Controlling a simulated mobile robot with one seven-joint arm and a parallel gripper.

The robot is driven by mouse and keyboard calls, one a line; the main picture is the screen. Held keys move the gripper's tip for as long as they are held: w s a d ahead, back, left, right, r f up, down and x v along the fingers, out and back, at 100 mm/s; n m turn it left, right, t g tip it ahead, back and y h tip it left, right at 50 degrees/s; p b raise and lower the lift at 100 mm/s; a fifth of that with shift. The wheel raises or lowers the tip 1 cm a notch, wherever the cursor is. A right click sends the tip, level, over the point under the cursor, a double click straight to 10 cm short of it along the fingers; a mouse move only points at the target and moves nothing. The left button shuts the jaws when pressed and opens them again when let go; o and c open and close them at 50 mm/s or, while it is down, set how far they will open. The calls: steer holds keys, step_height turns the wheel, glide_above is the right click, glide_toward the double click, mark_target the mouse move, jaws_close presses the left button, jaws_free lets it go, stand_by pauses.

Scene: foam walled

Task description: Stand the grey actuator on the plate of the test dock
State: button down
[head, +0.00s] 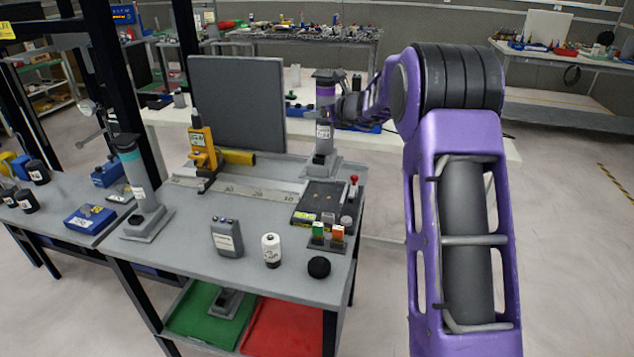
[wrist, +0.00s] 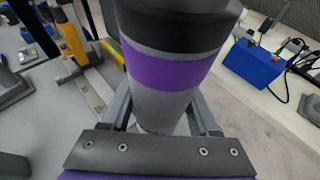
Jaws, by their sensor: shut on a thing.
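My gripper (head: 345,106) is shut on a grey actuator (head: 323,138), a grey column with a black top, a purple band and a wide square foot. The actuator is upright in the head view. In the wrist view it (wrist: 170,75) fills the middle, between my two fingers (wrist: 165,112); its foot is hidden there. The test dock (head: 318,196) is a dark flat box at the bench's right side. The actuator's foot shows at the dock's far edge; I cannot tell whether it touches the dock or hangs above or behind it.
A teal-banded actuator (head: 140,185) stands at the bench's left. A dark upright panel (head: 237,105), a yellow tool (head: 203,150) and a metal rail (head: 235,188) are left of the dock.

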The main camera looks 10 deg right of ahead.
mark_target(320, 144)
step_height(320, 144, down, 10)
steer(key=b, duration=0.2)
steer(key=shift+r+b, duration=0.25)
steer(key=shift+b, duration=0.15)
steer(key=shift+f, duration=0.15)
steer(key=shift+c, duration=0.7)
jaws_free()
steer(key=v, duration=1.2)
steer(key=shift+d, duration=0.1)
